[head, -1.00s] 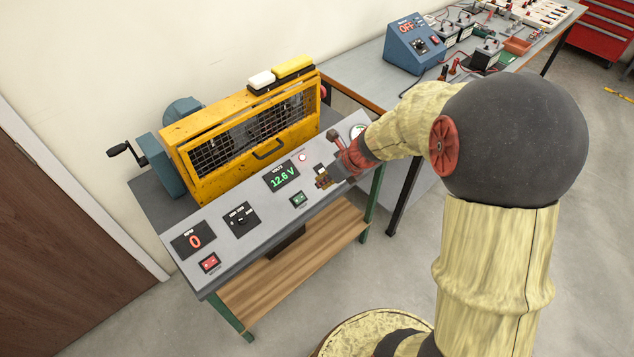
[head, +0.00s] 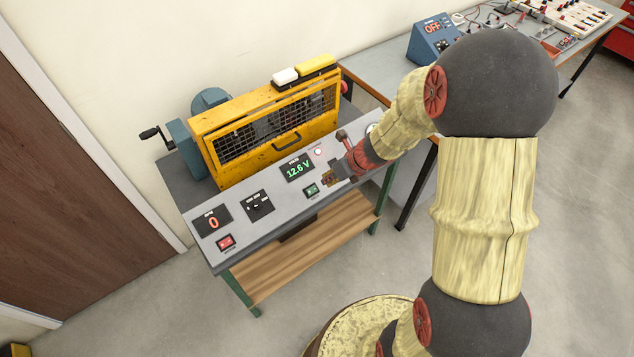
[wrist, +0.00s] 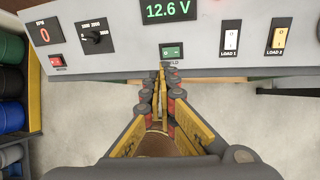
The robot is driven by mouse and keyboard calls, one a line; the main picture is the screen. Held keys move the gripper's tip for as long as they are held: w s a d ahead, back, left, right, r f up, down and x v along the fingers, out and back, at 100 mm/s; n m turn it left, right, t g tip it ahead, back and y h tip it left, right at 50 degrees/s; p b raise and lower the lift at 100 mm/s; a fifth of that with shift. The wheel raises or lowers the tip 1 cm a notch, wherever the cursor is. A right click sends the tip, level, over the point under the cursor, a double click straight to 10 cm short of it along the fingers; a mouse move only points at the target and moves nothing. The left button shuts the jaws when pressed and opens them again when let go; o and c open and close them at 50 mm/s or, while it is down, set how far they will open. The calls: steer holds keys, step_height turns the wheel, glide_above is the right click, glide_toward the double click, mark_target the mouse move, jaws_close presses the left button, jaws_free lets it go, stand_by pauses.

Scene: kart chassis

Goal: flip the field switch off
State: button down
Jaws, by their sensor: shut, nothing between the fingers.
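The field switch (head: 312,190) is a small green rocker on the sloped grey panel, below the 12.6 V display. It also shows in the wrist view (wrist: 171,51), with its label partly covered by my fingers. My gripper (head: 328,180) is shut and empty, just right of the switch in the head view. In the wrist view my gripper's fingertips (wrist: 162,67) lie together just below the switch's lower left side. I cannot tell whether they touch the panel. The rocker's tilt is too small to read.
A red rocker (head: 226,242) and a rotary knob (head: 258,205) sit to the left on the panel. Two load switches (wrist: 230,38) are to the right. A yellow mesh guard (head: 275,128) stands behind the panel. The floor in front is clear.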

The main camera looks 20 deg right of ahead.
mark_target(310, 190)
steer(key=shift+w+d+f+n+t, duration=0.15)
steer(key=shift+d+f+n+t, duration=0.15)
steer(key=shift+d, duration=0.2)
steer(key=shift+d+r, duration=0.1)
steer(key=b+x, duration=0.6)
steer(key=x, duration=0.8)
steer(key=shift+d, duration=0.2)
